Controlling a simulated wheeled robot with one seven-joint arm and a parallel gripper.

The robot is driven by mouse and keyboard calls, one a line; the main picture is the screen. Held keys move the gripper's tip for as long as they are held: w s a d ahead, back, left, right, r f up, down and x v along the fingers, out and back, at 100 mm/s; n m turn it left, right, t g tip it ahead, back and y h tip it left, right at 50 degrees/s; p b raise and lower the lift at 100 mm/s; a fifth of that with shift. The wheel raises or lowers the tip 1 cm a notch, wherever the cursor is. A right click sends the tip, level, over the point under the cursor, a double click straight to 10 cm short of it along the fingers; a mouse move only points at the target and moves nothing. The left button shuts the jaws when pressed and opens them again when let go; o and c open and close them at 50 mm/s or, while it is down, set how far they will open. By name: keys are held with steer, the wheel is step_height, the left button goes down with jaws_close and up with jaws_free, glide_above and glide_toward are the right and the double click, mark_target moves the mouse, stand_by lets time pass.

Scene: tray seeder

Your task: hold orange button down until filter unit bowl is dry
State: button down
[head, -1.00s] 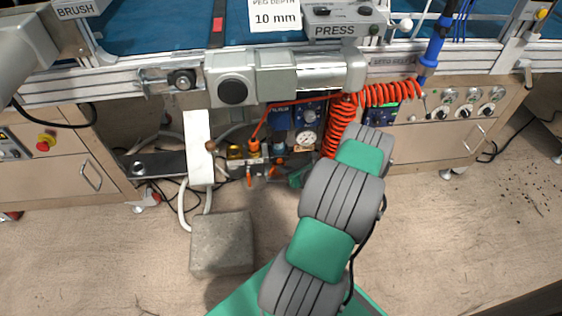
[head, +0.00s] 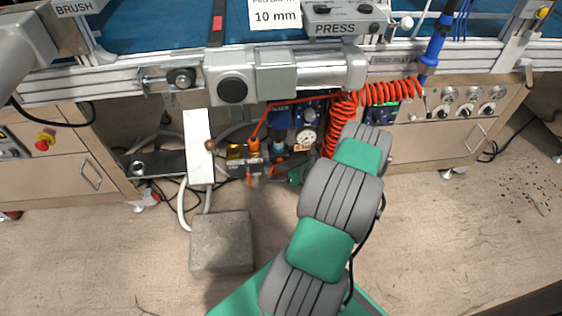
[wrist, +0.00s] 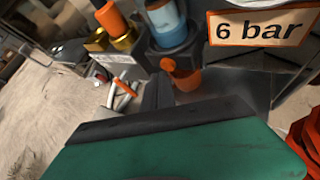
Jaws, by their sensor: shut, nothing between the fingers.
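The filter unit's bowl, bluish with a dark base, shows in the wrist view (wrist: 168,24) and small in the head view (head: 279,148). Directly below it is an orange button (wrist: 186,76), a small orange part under the dark base. My gripper (wrist: 157,90) is shut and empty, its dark fingertips beside the orange button at its lower left. I cannot tell whether they touch it. In the head view my gripper (head: 296,177) is mostly hidden by my wrist, low at the air unit. Liquid in the bowl cannot be made out.
A brass valve (wrist: 122,40) with an orange top stands left of the bowl. A "6 bar" plate (wrist: 262,27) is at its right. A coiled red hose (head: 340,125) hangs close to my arm. A grey block (head: 222,243) sits on the otherwise open floor in front.

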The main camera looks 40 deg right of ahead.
steer(key=shift+w+d, duration=0.25)
steer(key=shift+w, duration=0.15)
stand_by(1.8)
steer(key=shift+s, duration=0.1)
stand_by(1.6)
steer(key=shift+s+a, duration=0.5)
steer(key=shift+s, duration=0.1)
steer(key=shift+s+p, duration=0.1)
steer(key=shift+p, duration=0.2)
steer(key=s+a+p, duration=0.1)
steer(key=s, duration=0.1)
steer(key=s+a+p, duration=0.1)
steer(key=s, duration=0.1)
steer(key=shift+a, duration=0.4)
